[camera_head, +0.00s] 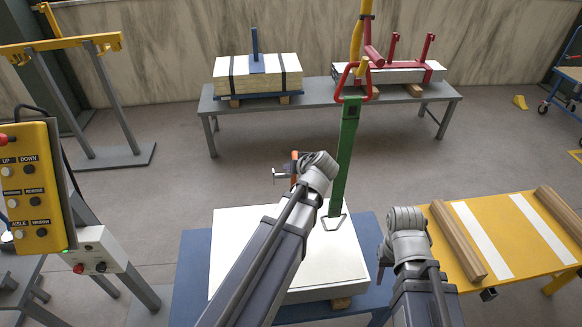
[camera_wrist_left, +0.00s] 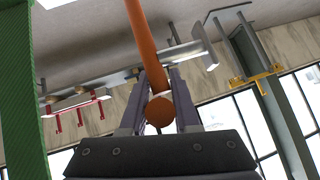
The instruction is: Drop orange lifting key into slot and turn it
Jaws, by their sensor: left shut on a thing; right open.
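The orange lifting key (camera_head: 294,158) shows beside my left wrist in the head view, with a grey metal cross-shaped end sticking out to the left. The left wrist view shows its orange rod (camera_wrist_left: 143,45) between the fingers of my left gripper (camera_wrist_left: 157,88), which is shut on it. In the head view the left gripper is mostly hidden behind its wrist, above the far part of the white slab (camera_head: 235,225). I cannot make out the slot in either view. My right gripper (camera_head: 382,258) is open, mostly hidden by its wrist, right of the slab.
A green strap (camera_head: 345,150) hangs from a red hook link (camera_head: 353,84) close to my left wrist, its metal ring over the slab. A yellow table (camera_head: 470,225) with wooden beams stands right. A yellow control box (camera_head: 30,185) is left. A grey bench (camera_head: 320,95) stands behind.

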